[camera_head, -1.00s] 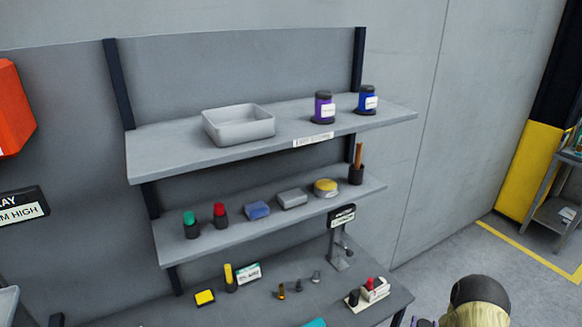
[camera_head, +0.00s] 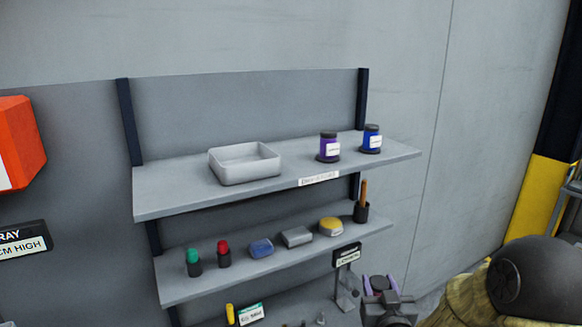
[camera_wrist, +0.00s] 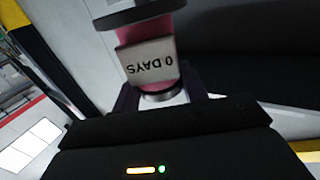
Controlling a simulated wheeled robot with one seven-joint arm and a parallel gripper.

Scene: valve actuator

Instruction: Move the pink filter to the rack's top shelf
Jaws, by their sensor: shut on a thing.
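My gripper (camera_wrist: 160,100) is shut on the pink filter (camera_wrist: 148,58), a canister with dark ends and a white label reading "0 DAYS", upside down in the wrist view. In the head view my gripper (camera_head: 382,290) is at the lower right, below and in front of the shelves; a dark round top shows between its fingers, and most of the filter is hidden. The rack's top shelf (camera_head: 168,200) bears a grey tray (camera_head: 247,172) left of centre, and a purple canister (camera_head: 328,148) and a blue canister (camera_head: 371,140) on the right.
The lower shelf (camera_head: 185,290) holds several small items, including a green-topped bottle (camera_head: 193,262), a yellow tin (camera_head: 331,227) and a brush cup (camera_head: 362,208). An orange box (camera_head: 20,145) is on the left wall.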

